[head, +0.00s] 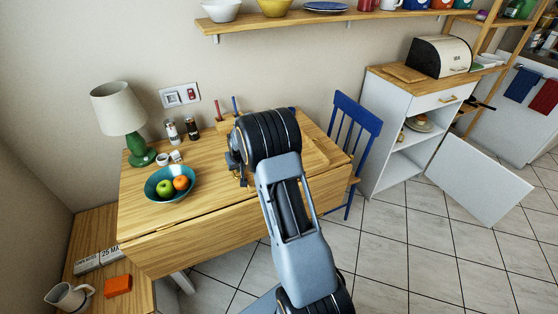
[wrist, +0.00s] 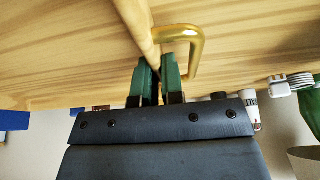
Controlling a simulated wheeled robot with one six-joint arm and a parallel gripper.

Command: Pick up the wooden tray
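The wooden tray (head: 318,152) lies on the table to the right of my wrist in the head view; my arm hides much of it. In the wrist view the tray's rim (wrist: 143,28) runs down between the two green fingers of my gripper (wrist: 158,75). A brass handle (wrist: 200,45) stands out from the rim, with the right finger within its loop. The fingers are close together with the rim between them, and I see no clear gap. In the head view my arm hides the fingers.
The wooden table (head: 150,212) also bears a teal bowl of fruit (head: 158,190), a green lamp (head: 135,130), shakers (head: 181,131) and a white charger (head: 170,157). A blue chair (head: 355,130) stands at the table's right. Open floor lies in front.

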